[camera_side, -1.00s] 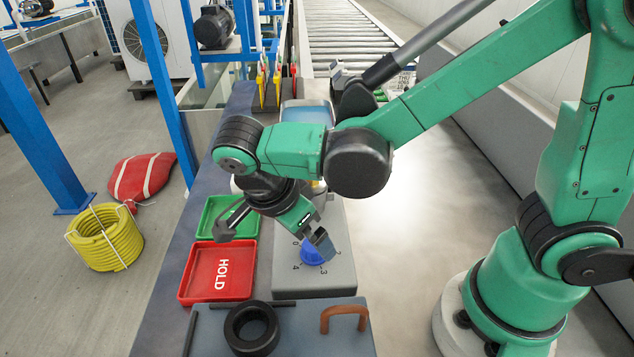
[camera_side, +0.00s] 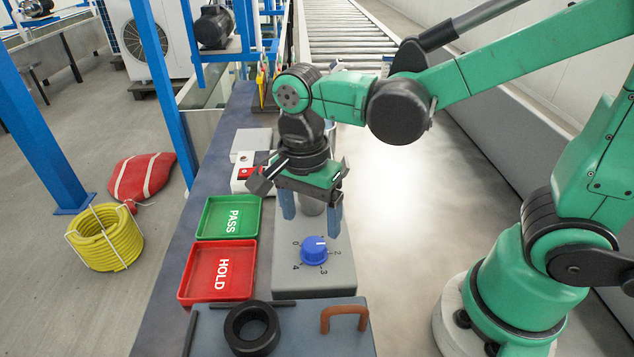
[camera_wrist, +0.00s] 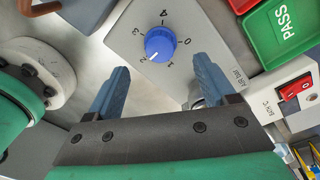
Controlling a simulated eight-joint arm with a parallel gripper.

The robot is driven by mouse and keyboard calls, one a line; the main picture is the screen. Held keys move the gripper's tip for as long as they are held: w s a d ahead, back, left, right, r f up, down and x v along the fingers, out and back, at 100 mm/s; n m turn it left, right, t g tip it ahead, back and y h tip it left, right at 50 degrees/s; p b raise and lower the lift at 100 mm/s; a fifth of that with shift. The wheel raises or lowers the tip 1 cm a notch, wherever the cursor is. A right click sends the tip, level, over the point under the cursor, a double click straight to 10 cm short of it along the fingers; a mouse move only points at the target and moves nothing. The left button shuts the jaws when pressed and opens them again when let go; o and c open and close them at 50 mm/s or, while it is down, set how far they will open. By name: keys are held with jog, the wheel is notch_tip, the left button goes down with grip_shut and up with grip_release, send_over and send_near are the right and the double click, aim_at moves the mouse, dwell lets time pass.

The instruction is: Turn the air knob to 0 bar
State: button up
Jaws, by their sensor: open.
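The blue air knob (camera_side: 314,249) sits on top of a grey box (camera_side: 320,283) labelled AIR BAR, with a dial of numbers from 0 to 4 around it. In the wrist view the knob (camera_wrist: 160,43) has a white pointer mark facing the lower left, near the 2; the 0 is on the knob's right. My gripper (camera_side: 311,216) is open and empty, raised above and behind the knob, apart from it. In the wrist view its two blue fingers (camera_wrist: 160,76) show below the knob, one to each side.
A green PASS tray (camera_side: 200,233) and a red HOLD tray (camera_side: 186,293) lie left of the box. A black ring (camera_side: 233,328) and a brown handle (camera_side: 343,311) are in front. A white unit with a red switch (camera_wrist: 292,91) stands behind. The bench on the right is clear.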

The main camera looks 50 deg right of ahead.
aim_at(313, 244)
jog(key=shift+s+f, duration=0.15)
jog(key=shift+f, duration=2.55)
grip_shut()
